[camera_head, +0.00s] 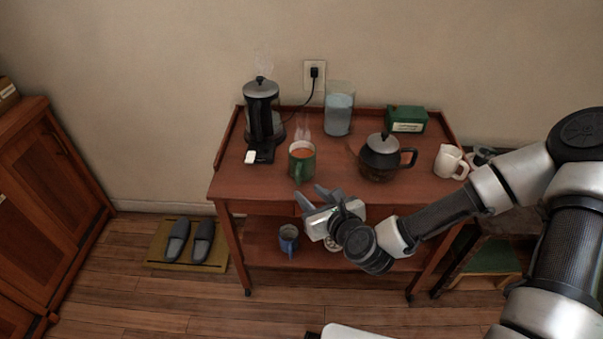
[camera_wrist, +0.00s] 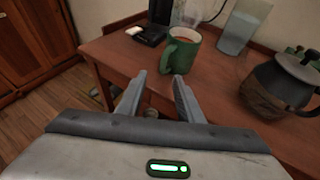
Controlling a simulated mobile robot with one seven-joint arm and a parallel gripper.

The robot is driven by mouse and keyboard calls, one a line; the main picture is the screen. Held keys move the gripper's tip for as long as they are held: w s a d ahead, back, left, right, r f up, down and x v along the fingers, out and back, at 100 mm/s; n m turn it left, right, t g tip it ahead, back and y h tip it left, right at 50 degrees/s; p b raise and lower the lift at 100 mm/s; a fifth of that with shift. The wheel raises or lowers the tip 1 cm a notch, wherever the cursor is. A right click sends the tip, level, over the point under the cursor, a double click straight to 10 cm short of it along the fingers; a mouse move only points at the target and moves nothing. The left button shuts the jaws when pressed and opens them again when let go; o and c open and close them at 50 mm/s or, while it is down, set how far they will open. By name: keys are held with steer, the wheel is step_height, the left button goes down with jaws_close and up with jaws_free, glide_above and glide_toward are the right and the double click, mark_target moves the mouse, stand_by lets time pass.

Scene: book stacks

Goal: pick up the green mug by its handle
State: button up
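The green mug (camera_head: 302,163) stands upright on the top of the wooden cart, holding a steaming reddish-brown drink. Its handle (camera_head: 297,174) faces the front edge of the cart, toward my gripper. In the wrist view the mug (camera_wrist: 184,51) is beyond the fingertips, with the handle (camera_wrist: 167,58) on its near left side. My gripper (camera_head: 316,195) is in front of the cart's front edge, a short way from the mug. In the wrist view my gripper (camera_wrist: 160,78) has its fingers apart with nothing between them.
On the cart top (camera_head: 246,183) are a black kettle (camera_head: 263,112) at left, a water pitcher (camera_head: 339,112) behind, a green box (camera_head: 406,119), a dark teapot (camera_head: 384,158) right of the mug, and a white mug (camera_head: 449,161). A blue mug (camera_head: 288,238) is on the lower shelf.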

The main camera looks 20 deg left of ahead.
mark_target(299, 180)
steer(key=x, duration=0.2)
steer(key=b+x, duration=0.1)
steer(key=x, duration=0.5)
steer(key=shift+w+d+r, duration=0.15)
steer(key=shift+w+d, duration=0.05)
steer(key=shift+w, duration=0.15)
jaws_close()
steer(key=shift+r, duration=0.1)
